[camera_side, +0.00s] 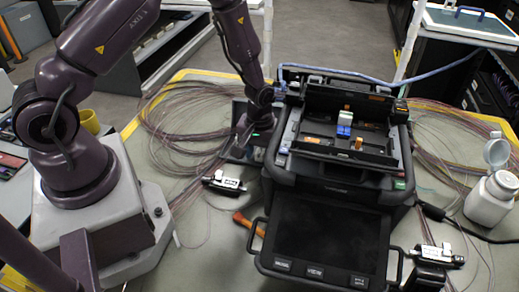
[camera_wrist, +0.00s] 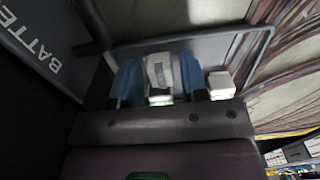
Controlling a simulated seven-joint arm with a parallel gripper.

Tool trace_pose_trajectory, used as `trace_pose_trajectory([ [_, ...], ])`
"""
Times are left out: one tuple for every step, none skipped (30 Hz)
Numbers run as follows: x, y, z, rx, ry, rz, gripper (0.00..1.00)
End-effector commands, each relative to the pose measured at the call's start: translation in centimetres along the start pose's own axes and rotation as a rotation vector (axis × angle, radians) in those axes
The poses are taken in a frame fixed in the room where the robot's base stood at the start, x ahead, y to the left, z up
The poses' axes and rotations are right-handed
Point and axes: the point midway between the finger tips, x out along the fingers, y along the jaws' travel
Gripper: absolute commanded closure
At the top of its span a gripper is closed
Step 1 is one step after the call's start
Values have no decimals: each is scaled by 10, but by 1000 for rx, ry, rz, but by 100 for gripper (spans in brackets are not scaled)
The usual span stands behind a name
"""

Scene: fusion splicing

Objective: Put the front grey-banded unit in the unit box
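My gripper (camera_wrist: 159,80) has two blue fingers that stand apart, with a pale unit (camera_wrist: 160,72) bearing a grey patch between them. A narrow gap shows on each side of this unit, and I see no clear contact. A second white unit (camera_wrist: 221,84) stands just to the right of the right finger.
The black splicer (camera_side: 335,190) stands close to the right of my gripper, its screen (camera_side: 325,240) in front. A black fibre tool (camera_side: 224,183) and an orange-handled brush (camera_side: 248,223) lie nearby. Loose fibre coils (camera_side: 180,120) spread behind. A white bottle (camera_side: 490,200) stands far right.

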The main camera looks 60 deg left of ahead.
Motion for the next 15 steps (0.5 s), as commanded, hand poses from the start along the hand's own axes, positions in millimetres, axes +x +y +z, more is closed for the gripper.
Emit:
trace_pose_trajectory([
  [0, 0, 0, 0, 0, 0, 50],
  [0, 0, 0, 0, 0, 0, 50],
  [0, 0, 0, 0, 0, 0, 50],
  [0, 0, 0, 0, 0, 0, 50],
  [0, 0, 0, 0, 0, 0, 50],
  [0, 0, 0, 0, 0, 0, 50],
  [0, 0, 0, 0, 0, 0, 50],
  [0, 0, 0, 0, 0, 0, 50],
  [-1, 0, 0, 0, 0, 0, 50],
  [-2, 0, 0, 0, 0, 0, 50],
  [-4, 0, 0, 0, 1, 0, 50],
  [-8, 0, 0, 0, 2, 1, 50],
  [-11, 0, -1, 0, 2, 1, 50],
  [-15, 0, -1, 0, 3, 1, 50],
  [-22, 1, -1, 0, 4, 2, 50],
])
